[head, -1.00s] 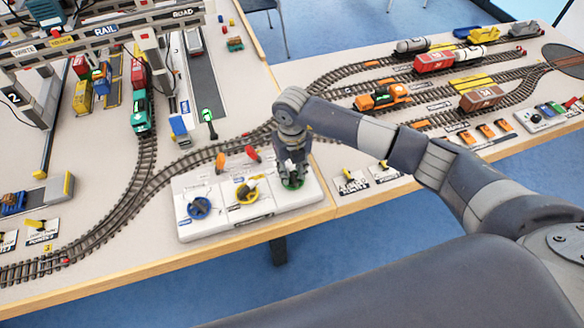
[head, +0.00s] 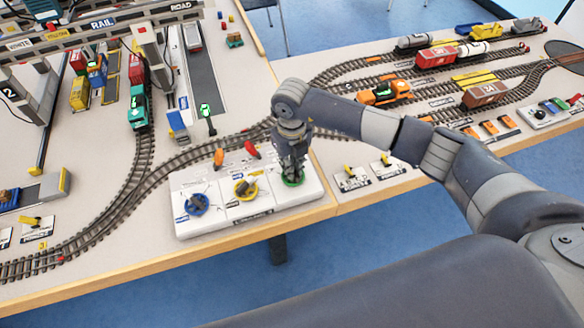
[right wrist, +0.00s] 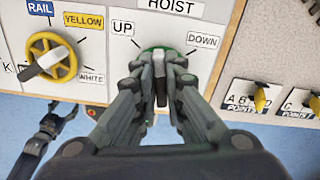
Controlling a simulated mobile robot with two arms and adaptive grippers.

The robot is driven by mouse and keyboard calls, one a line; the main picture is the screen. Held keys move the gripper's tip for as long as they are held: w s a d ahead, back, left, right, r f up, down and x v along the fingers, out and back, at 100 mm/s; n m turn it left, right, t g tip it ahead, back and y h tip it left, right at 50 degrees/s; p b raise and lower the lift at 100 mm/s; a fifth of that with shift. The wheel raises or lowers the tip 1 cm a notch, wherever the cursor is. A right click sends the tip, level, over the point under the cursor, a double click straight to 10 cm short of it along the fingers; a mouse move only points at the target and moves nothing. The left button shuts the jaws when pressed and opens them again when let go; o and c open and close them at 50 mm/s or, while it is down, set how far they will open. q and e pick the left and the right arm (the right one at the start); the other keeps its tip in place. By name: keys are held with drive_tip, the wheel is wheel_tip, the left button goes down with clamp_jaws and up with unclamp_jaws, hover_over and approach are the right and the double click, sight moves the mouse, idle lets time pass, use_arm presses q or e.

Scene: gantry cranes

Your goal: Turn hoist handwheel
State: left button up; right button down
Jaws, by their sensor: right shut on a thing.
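The hoist handwheel (head: 293,180) is a green wheel at the right end of a white control panel (head: 222,216). In the right wrist view the green rim (right wrist: 177,52) shows under the word HOIST, with UP on its left and DOWN on its right. Its grey grip bar (right wrist: 160,88) points about midway between those labels. My right gripper (head: 291,172) comes down on the wheel from above; its fingers (right wrist: 160,75) are shut on the bar and hide much of the wheel. A dark jointed part, perhaps my left gripper (right wrist: 48,132), shows at the lower left there.
A yellow handwheel (head: 246,188) and a blue one (head: 194,205) sit left on the same panel. Orange and red levers (head: 251,150) stand just behind it. Yellow point levers (head: 349,171) lie to the right. Tracks and trains fill the table behind.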

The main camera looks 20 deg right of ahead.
drive_tip(key=n+b, duration=0.5)
drive_tip(key=shift+a+f, duration=0.15)
drive_tip(key=shift+r+n+b, duration=0.2)
drive_tip(key=shift+n+b, duration=1)
drive_tip(key=shift+b, duration=0.05)
drive_tip(key=c, duration=1.7)
unclamp_jaws()
drive_tip(key=shift+r, duration=0.25)
wheel_tip(320, 180, up, 12)
drive_tip(key=shift+s+f, duration=0.1)
drive_tip(key=shift+f, duration=0.15)
